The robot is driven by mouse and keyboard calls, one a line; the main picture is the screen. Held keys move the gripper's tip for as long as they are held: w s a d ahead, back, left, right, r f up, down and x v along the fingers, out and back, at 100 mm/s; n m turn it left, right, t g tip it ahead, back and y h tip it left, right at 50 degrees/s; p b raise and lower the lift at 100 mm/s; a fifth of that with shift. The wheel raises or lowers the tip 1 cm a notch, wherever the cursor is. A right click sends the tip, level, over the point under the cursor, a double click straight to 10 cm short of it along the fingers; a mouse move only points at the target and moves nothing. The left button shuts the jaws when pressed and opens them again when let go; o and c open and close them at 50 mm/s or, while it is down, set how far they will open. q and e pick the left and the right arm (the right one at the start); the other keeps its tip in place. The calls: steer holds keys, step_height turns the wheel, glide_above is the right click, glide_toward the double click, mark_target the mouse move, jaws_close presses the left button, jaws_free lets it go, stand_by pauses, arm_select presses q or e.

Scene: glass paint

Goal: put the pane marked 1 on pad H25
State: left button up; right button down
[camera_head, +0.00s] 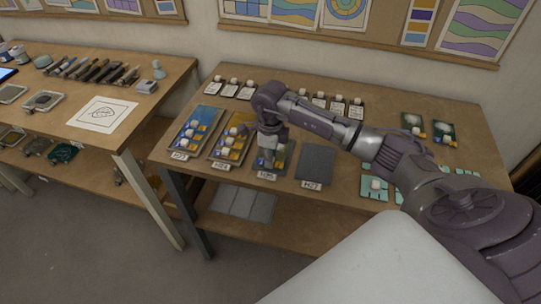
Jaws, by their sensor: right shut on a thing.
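My right gripper (268,158) reaches down over the pad labelled H25 (287,162) on the right table. It is shut on a pane, which the fingers mostly hide; I cannot read its mark or tell whether it touches the pad. My left gripper is not in view.
Left of H25, pads H23 (178,155) and H24 (219,165) carry blue and yellow pieces with white knobs. Grey pad H27 (316,163) at its right is bare. Small cards with knobs (230,89) line the back. Another table (150,108) with tools stands left.

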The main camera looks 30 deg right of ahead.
steer(key=shift+f, duration=0.15)
steer(key=c, duration=1)
jaws_free()
steer(key=shift+r, duration=0.3)
step_height(320, 180, up, 12)
steer(key=b, duration=0.3)
steer(key=shift+f+b, duration=0.1)
steer(key=shift+b, duration=0.2)
